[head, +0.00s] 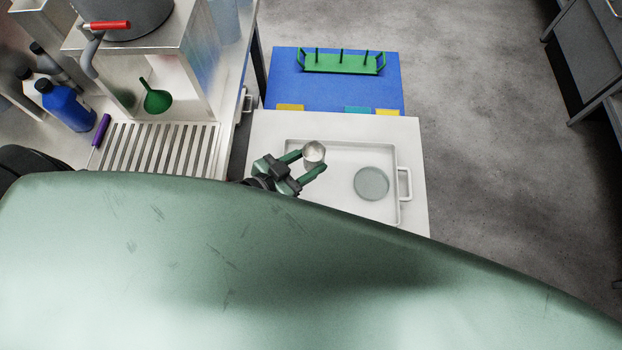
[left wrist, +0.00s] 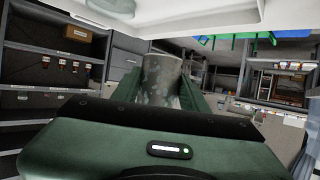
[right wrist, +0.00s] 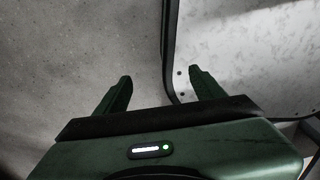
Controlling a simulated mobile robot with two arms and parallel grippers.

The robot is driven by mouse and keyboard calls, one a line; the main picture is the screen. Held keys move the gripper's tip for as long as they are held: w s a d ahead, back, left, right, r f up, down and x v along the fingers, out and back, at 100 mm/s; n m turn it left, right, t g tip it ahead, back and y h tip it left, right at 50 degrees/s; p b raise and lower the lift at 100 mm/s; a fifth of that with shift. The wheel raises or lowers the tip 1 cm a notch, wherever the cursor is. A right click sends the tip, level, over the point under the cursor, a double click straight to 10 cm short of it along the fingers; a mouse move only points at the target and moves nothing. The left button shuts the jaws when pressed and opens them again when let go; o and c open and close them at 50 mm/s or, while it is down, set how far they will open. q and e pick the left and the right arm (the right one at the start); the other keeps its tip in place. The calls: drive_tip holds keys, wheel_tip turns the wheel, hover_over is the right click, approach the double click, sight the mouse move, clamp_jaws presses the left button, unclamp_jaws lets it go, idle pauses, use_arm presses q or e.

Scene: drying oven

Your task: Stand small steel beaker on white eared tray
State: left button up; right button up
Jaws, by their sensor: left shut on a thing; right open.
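My left gripper (head: 309,161) is shut on the small steel beaker (head: 313,151), one finger on each side of it. The beaker also shows between the fingers in the left wrist view (left wrist: 161,80). In the head view it is over the left part of the white eared tray (head: 345,147), near its back edge. I cannot tell from above whether its base touches the tray. The tray's right ear (head: 405,184) shows; its front left part is hidden by my body and gripper. My right gripper (right wrist: 160,85) is open and empty, above the grey floor.
A round glass dish (head: 371,183) sits on the tray's right half. The tray is on a white table top (head: 413,140). Behind it is a blue surface (head: 335,95) with a green rack (head: 342,64). A steel bench with a slatted grate (head: 155,147) stands left.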

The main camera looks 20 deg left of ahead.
use_arm(q)
wheel_tip(320, 180, down, 7)
drive_tip(key=shift+f+b, duration=0.1)
drive_tip(key=shift+b, duration=0.45)
drive_tip(key=shift+f+b, duration=0.4)
drive_tip(key=shift+f, duration=1.6)
use_arm(e)
drive_tip(key=shift+w+d+f, duration=0.2)
drive_tip(key=shift+d+f, duration=0.1)
drive_tip(key=shift+f, duration=0.25)
drive_tip(key=shift+w+d+f, duration=0.15)
drive_tip(key=shift+d+f, duration=0.15)
drive_tip(key=shift+f, duration=0.25)
use_arm(q)
drive_tip(key=shift+f, duration=0.2)
drive_tip(key=o, duration=1.4)
use_arm(e)
drive_tip(key=shift+a+f, duration=0.1)
drive_tip(key=shift+a, duration=0.1)
use_arm(q)
drive_tip(key=shift+r, duration=0.15)
